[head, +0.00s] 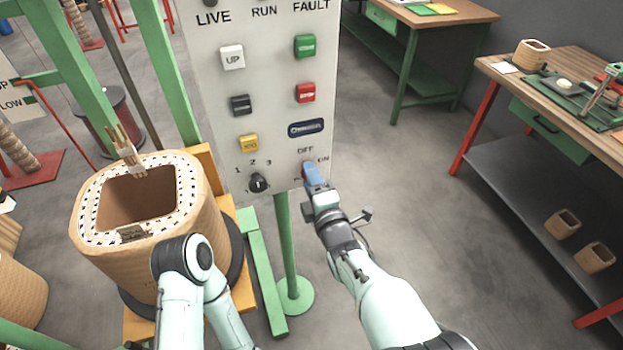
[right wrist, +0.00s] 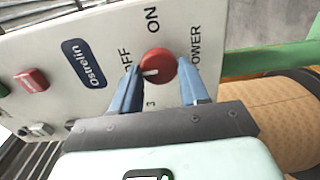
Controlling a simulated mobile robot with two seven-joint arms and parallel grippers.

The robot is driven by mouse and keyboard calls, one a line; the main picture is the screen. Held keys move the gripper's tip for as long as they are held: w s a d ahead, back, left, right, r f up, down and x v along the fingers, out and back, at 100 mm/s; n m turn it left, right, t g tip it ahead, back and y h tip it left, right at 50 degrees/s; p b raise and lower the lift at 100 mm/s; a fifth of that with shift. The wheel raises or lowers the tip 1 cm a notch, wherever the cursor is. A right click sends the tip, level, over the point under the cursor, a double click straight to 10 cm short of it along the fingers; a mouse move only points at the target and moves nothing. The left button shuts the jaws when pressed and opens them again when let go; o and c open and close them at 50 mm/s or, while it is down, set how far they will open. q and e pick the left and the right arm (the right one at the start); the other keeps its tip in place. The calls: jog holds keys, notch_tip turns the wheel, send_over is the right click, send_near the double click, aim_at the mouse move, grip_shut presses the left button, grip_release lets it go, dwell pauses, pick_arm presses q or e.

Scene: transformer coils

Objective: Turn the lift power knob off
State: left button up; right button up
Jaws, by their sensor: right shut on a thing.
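The lift power knob (right wrist: 158,66) is a round red knob low on the white control panel (head: 222,95). In the right wrist view it lies between the two blue fingers of my right gripper (right wrist: 158,88), which is shut on it. The knob's white mark is on the side towards the OFF label (right wrist: 125,58). The ON label (right wrist: 152,18) and the POWER label are beside the knob. In the head view my right gripper (head: 312,176) covers the knob at the panel's lower right corner. My left arm shows at the bottom, but its gripper is not in view.
A black selector knob (head: 258,183) marked 1, 2, 3 sits left of the gripper, below several coloured buttons. A large wound coil (head: 205,215) stands to the left. Workbenches (head: 440,15) are at the back and right, with open floor between them and the panel.

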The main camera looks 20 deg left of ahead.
jog(key=o, duration=1)
jog(key=shift+o, duration=0.2)
jog(key=p+v, duration=0.1)
jog(key=v, duration=1.2)
jog(key=shift+s+d, duration=0.15)
